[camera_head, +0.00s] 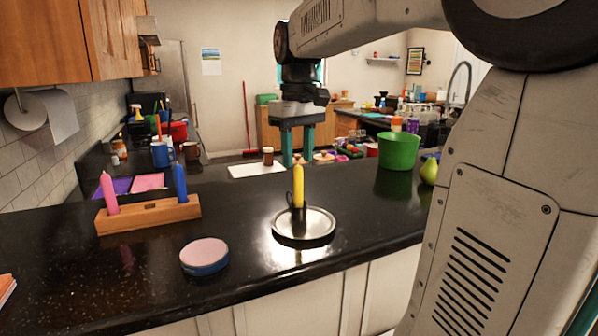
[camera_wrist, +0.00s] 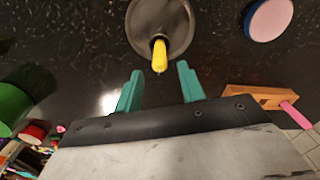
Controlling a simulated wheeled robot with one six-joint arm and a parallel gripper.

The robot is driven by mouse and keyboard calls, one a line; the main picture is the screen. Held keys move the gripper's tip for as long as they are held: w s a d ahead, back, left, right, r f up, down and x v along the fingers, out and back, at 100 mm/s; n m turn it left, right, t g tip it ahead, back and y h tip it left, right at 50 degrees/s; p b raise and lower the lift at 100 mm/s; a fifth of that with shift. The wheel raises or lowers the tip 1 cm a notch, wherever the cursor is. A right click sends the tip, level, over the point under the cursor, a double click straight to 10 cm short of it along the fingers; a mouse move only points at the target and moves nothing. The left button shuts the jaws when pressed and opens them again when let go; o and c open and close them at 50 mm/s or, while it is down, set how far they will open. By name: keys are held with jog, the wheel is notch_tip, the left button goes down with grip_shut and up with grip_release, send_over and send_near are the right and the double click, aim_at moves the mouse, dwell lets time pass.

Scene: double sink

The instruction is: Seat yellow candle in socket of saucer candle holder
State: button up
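The yellow candle (camera_head: 298,185) stands upright at the middle of the saucer candle holder (camera_head: 318,225), a round metal dish on the black counter. Its lower end is inside the dark socket (camera_head: 299,222); how deep is hidden. In the wrist view the candle (camera_wrist: 159,56) rises from the holder (camera_wrist: 178,18) toward the camera. My gripper (camera_head: 298,162) has two teal fingers, spread apart and empty. It hangs above and behind the candle in the head view. In the wrist view the candle's tip shows between and beyond the fingertips, with clear gaps on both sides.
A wooden block (camera_head: 150,215) holds a pink candle (camera_head: 109,192) and a blue candle (camera_head: 180,183) at left. A round pink-topped tin (camera_head: 204,255) lies in front. A green bucket (camera_head: 398,150) and a pear (camera_head: 429,171) stand at right. Counter around the holder is clear.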

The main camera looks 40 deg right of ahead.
notch_tip(320, 180, up, 6)
jog(key=shift+r, duration=0.2)
jog(key=s+a+f, duration=0.7)
jog(key=s+f, duration=0.3)
jog(key=s+a+f+t, duration=0.1)
jog(key=s+a+f, duration=0.6)
jog(key=s+f, duration=0.2)
jog(key=shift+s+a+f, duration=0.2)
jog(key=shift+s+f, duration=0.2)
jog(key=shift+f, duration=0.2)
